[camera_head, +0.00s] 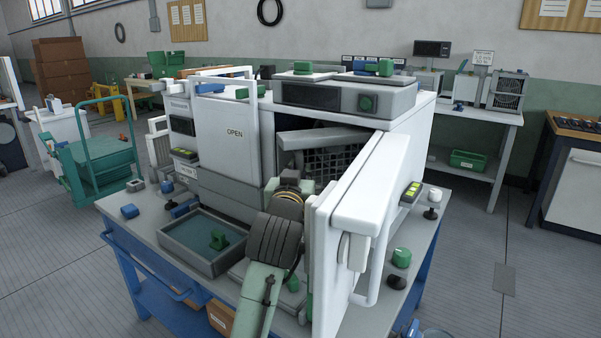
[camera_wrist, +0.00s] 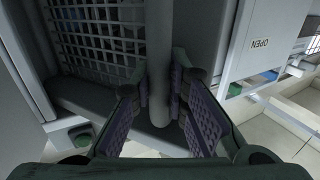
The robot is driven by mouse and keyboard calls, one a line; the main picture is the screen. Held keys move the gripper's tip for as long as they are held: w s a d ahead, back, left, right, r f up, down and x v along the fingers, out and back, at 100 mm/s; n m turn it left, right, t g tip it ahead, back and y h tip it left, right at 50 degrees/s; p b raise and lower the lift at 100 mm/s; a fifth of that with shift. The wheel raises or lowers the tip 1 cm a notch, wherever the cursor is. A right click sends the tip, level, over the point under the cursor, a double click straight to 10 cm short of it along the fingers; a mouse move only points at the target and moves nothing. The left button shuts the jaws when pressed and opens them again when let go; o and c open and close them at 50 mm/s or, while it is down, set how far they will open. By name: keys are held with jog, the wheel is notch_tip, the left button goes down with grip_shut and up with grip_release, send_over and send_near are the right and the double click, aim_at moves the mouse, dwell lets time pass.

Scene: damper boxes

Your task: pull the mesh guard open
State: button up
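The mesh guard (camera_head: 325,162) shows as a dark grid inside the opening of the white box (camera_head: 222,125), partly hidden by the open door and my arm. In the wrist view, its pale mesh (camera_wrist: 100,38) fills the upper left. A grey upright bar handle (camera_wrist: 160,40) stands in front of the mesh. My gripper (camera_wrist: 161,88) has its purple-padded fingers on both sides of this bar, their tips against it with no clear gap. In the head view, my fingertips are hidden.
The white door (camera_head: 370,185) stands swung open just right of my arm. A grey tray (camera_head: 205,240) with a green part sits left of my arm. Small knobs, including a green-topped one (camera_head: 401,258), stand on the blue-framed bench at right.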

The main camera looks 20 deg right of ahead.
jog(key=shift+o, duration=1.3)
jog(key=shift+w+a, duration=0.1)
jog(key=shift+a, duration=0.1)
jog(key=shift+o, duration=0.9)
jog(key=shift+d, duration=0.1)
jog(key=v, duration=0.7)
jog(key=shift+s, duration=0.3)
